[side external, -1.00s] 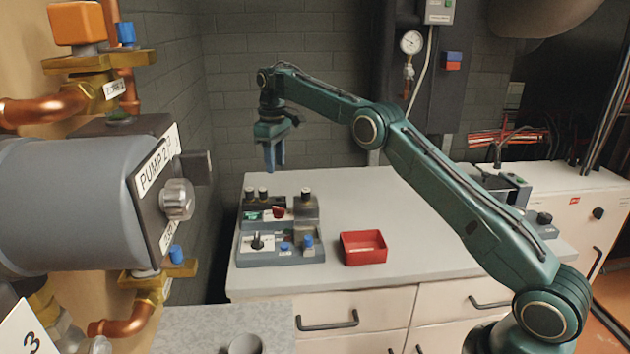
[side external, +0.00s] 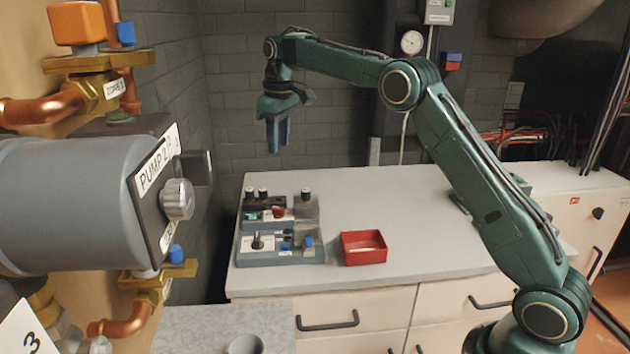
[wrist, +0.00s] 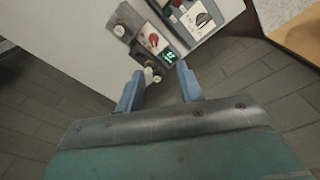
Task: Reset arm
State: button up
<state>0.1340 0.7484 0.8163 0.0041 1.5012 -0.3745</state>
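My arm reaches over the counter from the right. My gripper (side external: 278,136) hangs above the back of the grey control panel (side external: 280,230), clear of it, with its fingers pointing down. In the wrist view the two blue fingers of my gripper (wrist: 160,92) stand apart with nothing between them. The control panel (wrist: 170,25) shows beyond the fingertips, with a red knob, a black dial and a green lit display.
A red tray (side external: 364,260) sits on the counter (side external: 420,245) right of the panel. A grey pump (side external: 75,200) with copper pipes stands in the left foreground. A brick wall is behind. The counter's middle is clear.

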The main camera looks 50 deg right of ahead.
jog(key=s+a+r+t, duration=0.1)
jog(key=s+a+r, duration=0.15)
jog(key=s, duration=0.45)
jog(key=s+a+r+m+t, duration=0.1)
jog(key=s+r, duration=0.3)
jog(key=s, duration=0.3)
jog(key=s+a+r+t, duration=0.1)
jog(key=s+a+r, duration=0.15)
jog(key=s, duration=0.35)
jog(key=s+a+f+m+t, duration=0.1)
jog(key=s+f, duration=0.3)
jog(key=s, duration=0.6)
jog(key=s+a+f, duration=0.1)
jog(key=s+f, duration=0.3)
jog(key=s, duration=0.7)
jog(key=shift+s+f+m+t, duration=0.3)
jog(key=shift+m+t, duration=0.1)
jog(key=shift+o, duration=1.4)
